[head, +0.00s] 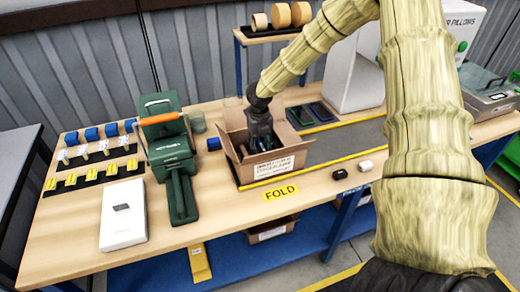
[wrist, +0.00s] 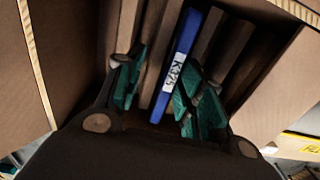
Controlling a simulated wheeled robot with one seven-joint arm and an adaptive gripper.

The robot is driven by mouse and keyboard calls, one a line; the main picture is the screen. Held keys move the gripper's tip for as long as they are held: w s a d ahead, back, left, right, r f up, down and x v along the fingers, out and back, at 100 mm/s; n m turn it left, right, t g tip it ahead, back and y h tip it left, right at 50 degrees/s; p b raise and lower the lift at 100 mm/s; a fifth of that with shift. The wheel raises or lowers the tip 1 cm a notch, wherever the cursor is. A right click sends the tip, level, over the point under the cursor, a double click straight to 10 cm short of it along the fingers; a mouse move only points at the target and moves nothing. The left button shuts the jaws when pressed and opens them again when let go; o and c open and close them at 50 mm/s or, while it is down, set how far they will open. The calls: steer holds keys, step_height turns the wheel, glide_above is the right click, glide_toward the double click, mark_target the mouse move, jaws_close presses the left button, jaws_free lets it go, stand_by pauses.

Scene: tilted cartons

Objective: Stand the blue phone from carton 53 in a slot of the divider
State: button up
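The open brown carton (head: 284,161) stands on the wooden table, with a printed label on its front; I cannot read its number. My gripper (head: 262,140) points down into it. In the wrist view, the blue phone (wrist: 183,50) stands on edge, slightly tilted, with a white label reading like K375. Brown upright divider walls (wrist: 153,45) stand beside it. My gripper (wrist: 167,58) is open with its green-padded fingers on either side of the phone. The right finger is close to it or touching; a gap shows at the left finger.
Carton flaps (wrist: 290,75) rise close on both sides of my gripper. A green press (head: 170,155) and a white box (head: 123,215) stand to the left. Dark flat trays (head: 312,114) lie behind right. Black and white small items (head: 366,166) lie at the front right.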

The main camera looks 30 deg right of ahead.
step_height(320, 180, up, 10)
steer(key=shift+r, duration=0.25)
stand_by(0.4)
step_height(320, 180, up, 7)
steer(key=p, duration=0.6)
stand_by(0.6)
